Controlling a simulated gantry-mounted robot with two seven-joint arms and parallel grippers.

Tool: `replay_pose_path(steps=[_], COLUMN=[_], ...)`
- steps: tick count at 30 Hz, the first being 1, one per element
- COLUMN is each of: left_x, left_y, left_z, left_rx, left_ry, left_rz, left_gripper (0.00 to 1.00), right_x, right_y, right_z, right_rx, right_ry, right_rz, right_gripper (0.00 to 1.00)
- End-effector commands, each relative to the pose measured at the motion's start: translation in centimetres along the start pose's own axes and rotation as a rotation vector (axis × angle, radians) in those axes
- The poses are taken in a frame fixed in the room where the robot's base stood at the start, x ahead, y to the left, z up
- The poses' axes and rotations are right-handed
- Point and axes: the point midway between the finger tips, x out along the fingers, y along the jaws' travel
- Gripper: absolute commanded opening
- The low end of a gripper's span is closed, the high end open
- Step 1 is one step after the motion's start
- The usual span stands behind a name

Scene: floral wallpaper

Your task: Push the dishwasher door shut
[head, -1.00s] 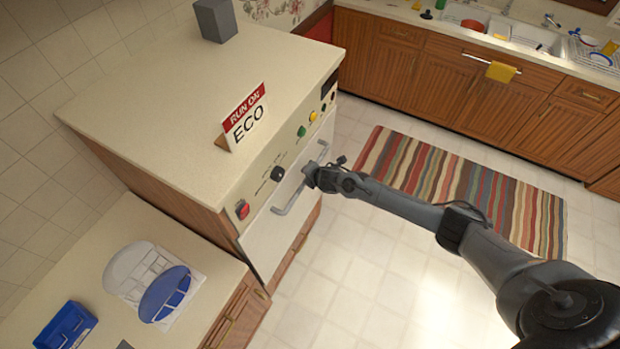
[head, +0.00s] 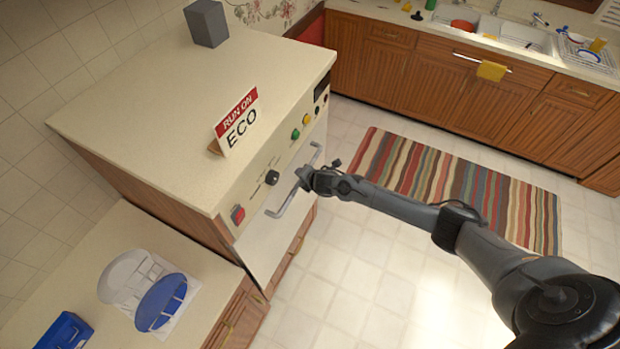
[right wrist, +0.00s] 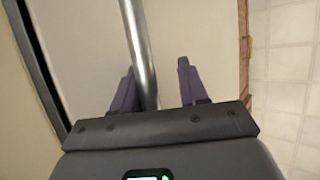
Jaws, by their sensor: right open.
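The dishwasher has a cream door (head: 258,256) that stands upright under its control panel (head: 266,178). A metal bar handle (head: 278,211) runs along the upper part of the door. My right gripper (head: 303,179) is at the handle, near its middle. In the right wrist view, the open purple fingers (right wrist: 157,68) straddle the lower end of the visible handle bar (right wrist: 136,35), which lies closer to the left finger. The cream door face fills the background there, with a dark strip along its left side. Whether the door is fully latched cannot be told. My left gripper is not in view.
A "RUN ON ECO" sign (head: 237,122) and a grey block (head: 206,23) stand on the dishwasher's top. A lower counter at left holds a dish rack with a blue plate (head: 161,302). A striped rug (head: 470,190) lies on the open floor at right.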

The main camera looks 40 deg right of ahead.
Motion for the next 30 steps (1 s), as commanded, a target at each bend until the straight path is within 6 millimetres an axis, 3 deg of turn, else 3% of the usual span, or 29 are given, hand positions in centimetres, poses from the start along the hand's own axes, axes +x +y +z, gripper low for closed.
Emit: replay_pose_path(steps=[7,21,30], left_x=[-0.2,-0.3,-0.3], left_y=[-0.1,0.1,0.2], left_z=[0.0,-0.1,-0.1], left_rx=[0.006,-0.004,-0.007], left_ry=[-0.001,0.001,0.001], left_rz=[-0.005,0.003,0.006], left_gripper=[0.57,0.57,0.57], right_x=[-2.4,-9.1,-10.8], right_y=[0.8,-0.2,-0.4], right_z=[-0.1,0.0,0.0], right_rx=[0.01,0.0,0.0], right_ry=[0.005,0.002,0.001], right_rz=[0.022,0.004,0.001], right_gripper=[0.44,0.44,0.44])
